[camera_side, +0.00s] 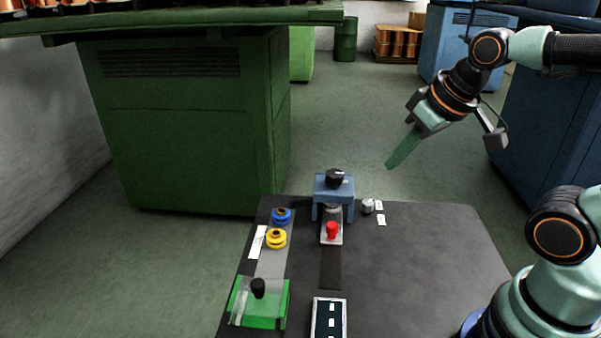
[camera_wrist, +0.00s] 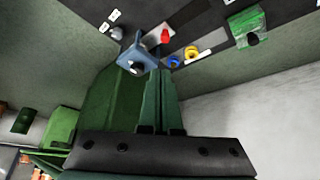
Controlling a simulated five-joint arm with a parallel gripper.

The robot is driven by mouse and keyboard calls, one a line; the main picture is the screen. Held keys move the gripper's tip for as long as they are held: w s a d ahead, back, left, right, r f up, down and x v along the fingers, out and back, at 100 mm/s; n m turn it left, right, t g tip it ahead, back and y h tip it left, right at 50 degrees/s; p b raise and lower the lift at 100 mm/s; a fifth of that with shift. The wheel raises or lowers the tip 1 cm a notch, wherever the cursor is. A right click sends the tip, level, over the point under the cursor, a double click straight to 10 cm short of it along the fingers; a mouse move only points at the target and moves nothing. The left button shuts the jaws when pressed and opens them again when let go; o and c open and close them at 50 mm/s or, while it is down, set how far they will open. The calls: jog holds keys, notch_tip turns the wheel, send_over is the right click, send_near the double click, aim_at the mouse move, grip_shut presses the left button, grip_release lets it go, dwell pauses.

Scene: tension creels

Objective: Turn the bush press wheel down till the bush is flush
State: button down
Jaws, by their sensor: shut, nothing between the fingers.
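The bush press is a blue frame (camera_side: 320,196) standing at the back of the dark table. Its black wheel (camera_side: 335,178) sits on top. Under and in front of the frame is a grey base with a red part (camera_side: 332,231) on it; I cannot tell how the bush sits. My gripper (camera_side: 390,164) is shut and empty, with green fingers. It is in the air right of and above the press, apart from it. In the wrist view the fingers (camera_wrist: 159,74) show beside the blue press (camera_wrist: 135,52), the wheel (camera_wrist: 137,68) and the red part (camera_wrist: 166,35).
Blue (camera_side: 282,215) and yellow (camera_side: 276,239) spools stand left of the press. A green fixture with a black knob (camera_side: 258,288) is at front left. A small grey knob (camera_side: 367,206) with white labels is right of the press. The table's right side (camera_side: 430,255) is clear.

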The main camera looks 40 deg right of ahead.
jog(key=c, duration=0.8)
grip_release()
jog(key=shift+w+r, duration=0.1)
jog(key=shift+w, duration=0.05)
jog(key=o, duration=0.5)
jog(key=shift+w+d+r, duration=0.1)
jog(key=shift+w+r, duration=0.1)
jog(key=shift+w, duration=0.1)
jog(key=shift+o, duration=0.5)
jog(key=shift+g, duration=0.8)
jog(key=w, duration=0.1)
jog(key=w+r, duration=0.1)
jog(key=w, duration=0.1)
jog(key=w+d+r, duration=0.1)
jog(key=shift+w, duration=0.4)
jog(key=g, duration=0.4)
send_over(334, 173)
notch_tip(334, 173, down, 6)
notch_tip(334, 173, down, 12)
jog(key=shift+r, duration=0.1)
jog(key=shift+c, duration=0.3)
jog(key=c, duration=1.3)
